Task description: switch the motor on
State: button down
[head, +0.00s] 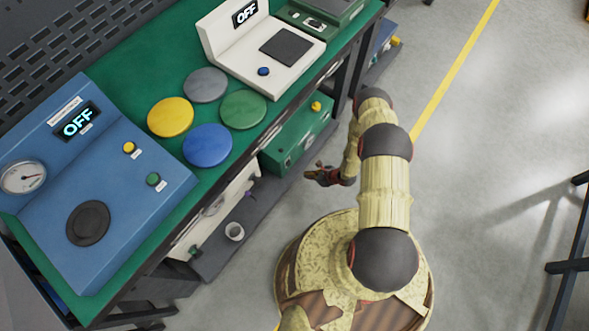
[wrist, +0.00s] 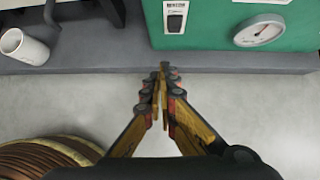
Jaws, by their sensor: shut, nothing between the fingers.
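My gripper (wrist: 164,72) is shut and empty, its fingertips together over the grey floor in front of the lower shelf. In the head view my gripper (head: 316,173) hangs low beside the bench, apart from the equipment. In the wrist view a green housing (wrist: 215,32) stands on the shelf ahead, with a labelled black switch (wrist: 175,18) and a round gauge (wrist: 260,33). The switch lies just beyond the fingertips in the picture, not touched; its position cannot be told. A green housing (head: 287,150) also shows under the bench in the head view. No motor is clearly identifiable.
A white mug (wrist: 24,47) stands on the lower shelf (wrist: 90,56). On the green bench top (head: 130,63) are a blue machine (head: 125,205) and a white machine (head: 225,50), both displaying OFF, with several coloured discs between them.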

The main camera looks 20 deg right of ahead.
aim_at(289, 164)
jog(key=shift+w+d+f+h, duration=0.2)
jog(key=shift+w+d+h, duration=0.25)
jog(key=shift+d, duration=0.3)
jog(key=shift+w, duration=0.1)
jog(key=w+a+f+b, duration=0.6)
jog(key=w+f, duration=0.2)
jog(key=shift+f, duration=0.2)
